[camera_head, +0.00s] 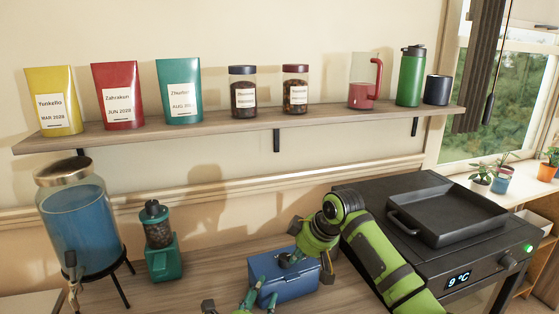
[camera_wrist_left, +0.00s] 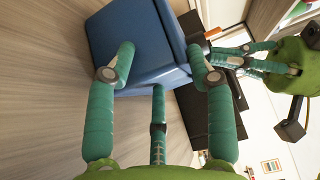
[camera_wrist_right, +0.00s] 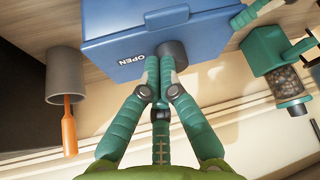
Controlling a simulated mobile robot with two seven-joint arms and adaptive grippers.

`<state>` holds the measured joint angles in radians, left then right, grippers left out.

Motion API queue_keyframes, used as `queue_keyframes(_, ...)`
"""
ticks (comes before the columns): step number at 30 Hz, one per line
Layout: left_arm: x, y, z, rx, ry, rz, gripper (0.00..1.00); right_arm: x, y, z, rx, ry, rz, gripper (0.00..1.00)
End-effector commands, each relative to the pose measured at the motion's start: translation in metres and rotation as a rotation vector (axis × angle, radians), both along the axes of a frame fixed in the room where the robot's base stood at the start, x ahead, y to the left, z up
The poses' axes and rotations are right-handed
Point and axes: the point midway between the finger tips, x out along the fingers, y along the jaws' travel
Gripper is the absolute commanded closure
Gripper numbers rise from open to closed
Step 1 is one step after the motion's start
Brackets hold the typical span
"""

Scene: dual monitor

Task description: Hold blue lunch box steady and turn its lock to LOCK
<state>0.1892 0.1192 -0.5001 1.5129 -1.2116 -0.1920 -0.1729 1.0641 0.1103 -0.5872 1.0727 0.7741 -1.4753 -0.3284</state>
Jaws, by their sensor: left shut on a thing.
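The blue lunch box (camera_head: 292,284) stands on the wooden counter; it also shows in the left wrist view (camera_wrist_left: 140,35). My left gripper (camera_head: 255,294) is shut on it, with fingers on either side of the box in the left wrist view (camera_wrist_left: 165,62). In the right wrist view, the box (camera_wrist_right: 115,22) has a dark round lock knob (camera_wrist_right: 176,50) with the word OPEN (camera_wrist_right: 137,59) beside it. My right gripper (camera_wrist_right: 158,72) has its fingertips together right at the knob, partly covering it. I cannot tell whether they touch it. In the head view my right gripper (camera_head: 300,258) is over the box's back side.
A green grinder (camera_head: 160,250) and a blue drink dispenser (camera_head: 80,230) stand left of the box. A black oven with a pan (camera_head: 450,215) is close on the right. A grey cup with an orange handle (camera_wrist_right: 68,120) stands near the box. A loaded shelf (camera_head: 240,121) runs above.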

Motion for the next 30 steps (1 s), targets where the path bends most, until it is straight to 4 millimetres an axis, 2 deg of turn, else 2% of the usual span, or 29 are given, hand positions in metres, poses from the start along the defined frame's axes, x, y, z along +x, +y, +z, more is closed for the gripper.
queue_keyframes(1,-0.006,-0.002,-0.019,0.007,0.033,-0.006,1.00,0.000,-0.001,-0.003,-0.002,0.001,-0.001,1.00)
queue_keyframes(17,-0.006,-0.002,-0.019,0.006,0.034,-0.006,1.00,-0.004,-0.007,-0.001,-0.001,-0.001,0.000,1.00)
queue_keyframes(30,-0.006,-0.002,-0.019,0.005,0.034,-0.005,1.00,-0.005,-0.007,0.048,0.000,-0.001,0.001,1.00)
